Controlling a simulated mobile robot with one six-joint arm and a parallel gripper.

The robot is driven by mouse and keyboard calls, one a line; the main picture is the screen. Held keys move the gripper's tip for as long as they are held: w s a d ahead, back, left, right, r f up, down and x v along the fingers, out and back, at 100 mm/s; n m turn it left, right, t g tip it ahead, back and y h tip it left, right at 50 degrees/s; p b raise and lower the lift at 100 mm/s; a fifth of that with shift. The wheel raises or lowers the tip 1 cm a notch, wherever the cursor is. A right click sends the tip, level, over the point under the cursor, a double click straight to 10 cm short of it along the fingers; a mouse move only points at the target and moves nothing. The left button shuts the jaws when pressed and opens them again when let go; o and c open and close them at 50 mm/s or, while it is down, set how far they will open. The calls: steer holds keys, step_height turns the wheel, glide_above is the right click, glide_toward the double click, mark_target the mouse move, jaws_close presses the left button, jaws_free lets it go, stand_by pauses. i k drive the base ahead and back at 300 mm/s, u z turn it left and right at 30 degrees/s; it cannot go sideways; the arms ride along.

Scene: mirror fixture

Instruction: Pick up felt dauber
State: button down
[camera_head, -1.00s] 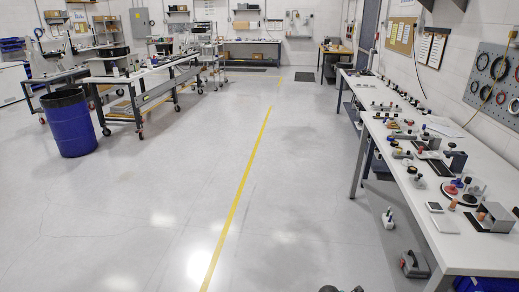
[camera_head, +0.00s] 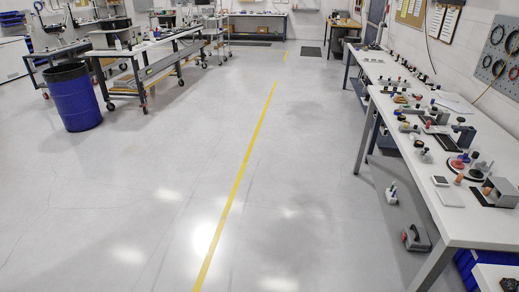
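I cannot single out the felt dauber among the small items. Many small fixtures and tools stand on the long white bench (camera_head: 473,229) at the right, too small to tell apart. My gripper is not in view.
A grey case (camera_head: 416,238) and a small white-and-green item (camera_head: 391,194) lie on the floor by the bench legs. A blue bin (camera_head: 75,101) and wheeled tables (camera_head: 150,62) stand at left. The floor around the yellow line (camera_head: 238,180) is clear.

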mark_target(457, 183)
steer(key=z, duration=4.1)
steer(key=i, duration=0.1)
steer(key=u, duration=2.8)
